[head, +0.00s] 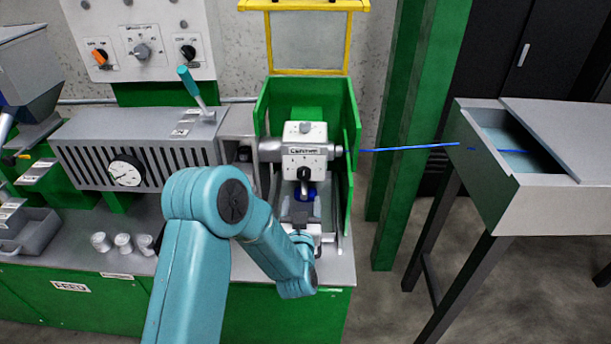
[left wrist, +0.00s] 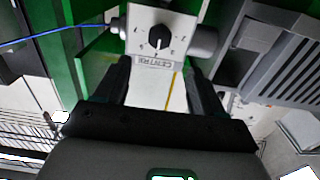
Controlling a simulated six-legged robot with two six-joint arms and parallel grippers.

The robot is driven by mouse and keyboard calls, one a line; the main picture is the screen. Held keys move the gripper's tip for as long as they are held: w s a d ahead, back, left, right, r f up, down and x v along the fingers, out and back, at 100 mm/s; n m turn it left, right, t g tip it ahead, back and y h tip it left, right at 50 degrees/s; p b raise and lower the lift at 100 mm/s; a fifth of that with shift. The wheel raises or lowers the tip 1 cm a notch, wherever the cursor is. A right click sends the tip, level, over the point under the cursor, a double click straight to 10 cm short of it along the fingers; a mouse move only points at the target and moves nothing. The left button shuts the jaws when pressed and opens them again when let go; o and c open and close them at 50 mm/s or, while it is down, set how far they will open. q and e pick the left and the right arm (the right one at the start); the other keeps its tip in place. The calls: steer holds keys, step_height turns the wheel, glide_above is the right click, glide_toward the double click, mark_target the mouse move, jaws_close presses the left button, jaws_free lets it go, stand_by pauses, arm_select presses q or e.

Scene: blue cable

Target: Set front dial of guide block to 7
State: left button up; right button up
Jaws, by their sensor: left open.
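The guide block (head: 304,157) is a white block with a label, standing inside the open green enclosure; it also shows at the top of the left wrist view (left wrist: 136,22). Its front dial (left wrist: 158,37) is a black knob on a white face with marks around it, and the label sits beside it. The dial's reading is too small to make out. The knob also shows in the head view (head: 304,174). My left gripper (left wrist: 158,68) is open, its two dark fingers pointing at the dial from the front, apart from it. My right gripper is not in view.
A blue cable (head: 410,149) runs from the block's right side to a grey trough table (head: 500,200). Green enclosure walls (head: 350,115) flank the block. A grey slotted housing (head: 135,150) with a gauge and a teal lever (head: 190,84) stands left. White cups (head: 123,242) sit on the bench.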

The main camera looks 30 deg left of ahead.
mark_target(304, 175)
arm_select(q)
steer(key=p+x, duration=0.1)
steer(key=x, duration=1)
steer(key=shift+w, duration=0.2)
steer(key=c, duration=1)
steer(key=shift+c, duration=0.2)
